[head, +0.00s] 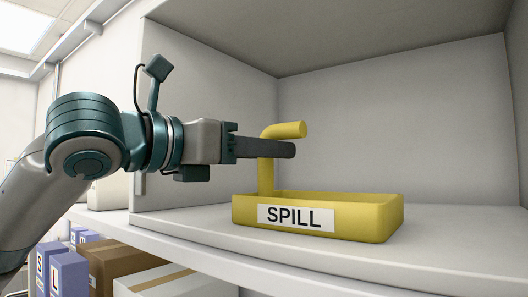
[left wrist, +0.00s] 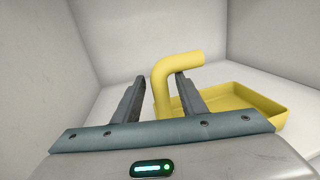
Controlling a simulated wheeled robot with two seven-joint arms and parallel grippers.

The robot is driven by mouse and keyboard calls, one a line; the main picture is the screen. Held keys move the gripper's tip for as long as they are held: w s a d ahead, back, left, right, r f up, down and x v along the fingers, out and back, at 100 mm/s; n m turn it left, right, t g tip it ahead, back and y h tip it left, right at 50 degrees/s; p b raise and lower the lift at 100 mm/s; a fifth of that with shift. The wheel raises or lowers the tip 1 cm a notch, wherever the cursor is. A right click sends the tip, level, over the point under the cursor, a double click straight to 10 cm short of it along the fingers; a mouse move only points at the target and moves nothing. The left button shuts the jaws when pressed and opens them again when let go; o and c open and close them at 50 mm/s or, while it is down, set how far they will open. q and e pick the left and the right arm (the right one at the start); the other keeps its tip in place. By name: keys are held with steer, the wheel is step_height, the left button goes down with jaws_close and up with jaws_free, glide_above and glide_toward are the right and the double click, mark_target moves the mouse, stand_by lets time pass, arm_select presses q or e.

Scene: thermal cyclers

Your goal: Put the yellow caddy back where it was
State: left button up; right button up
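The yellow caddy (head: 370,218) is a shallow tray labelled SPILL, with an upright post and a bent handle (head: 285,130) at its left end. It stands level on the cubby floor. My left gripper (head: 288,149) comes in from the left at the post, just below the bend, and one finger crosses in front of it. In the left wrist view the fingers of the left gripper (left wrist: 160,78) are apart, with the yellow post (left wrist: 161,98) between them, nearer the right finger. The caddy's tray (left wrist: 245,100) lies to the right. My right gripper is not in view.
The white shelf cubby (head: 460,215) has side and back walls and a low ceiling; its floor right of the caddy is clear. Below the shelf's front edge are cardboard boxes (head: 112,262) and blue-violet boxes (head: 70,272).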

arm_select(q)
steer(key=b+v, duration=0.5)
steer(key=v, duration=0.7)
steer(key=shift+w, duration=0.1)
stand_by(0.5)
